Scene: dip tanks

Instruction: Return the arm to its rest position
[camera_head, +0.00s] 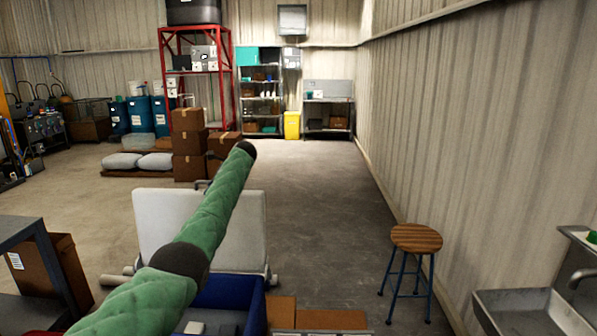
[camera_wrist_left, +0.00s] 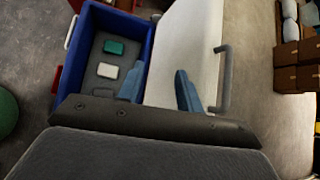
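My left arm, in a green padded sleeve with dark joints, crosses the head view from the bottom left up to the middle. Its gripper fingers cannot be made out there. In the left wrist view my left gripper (camera_wrist_left: 159,70) shows two blue fingers, spread apart with nothing between them. Below the fingers is a pale panel with a grey handle, which may be part of my own base. My right gripper is in neither view.
A blue bin (camera_wrist_left: 144,36) holding a green block (camera_wrist_left: 113,47) and a white one (camera_wrist_left: 107,71) lies beside the left fingers. A wooden stool (camera_head: 416,238) and a sink (camera_head: 528,312) stand at right. Brown boxes (camera_head: 188,168) stand farther back. The middle floor is clear.

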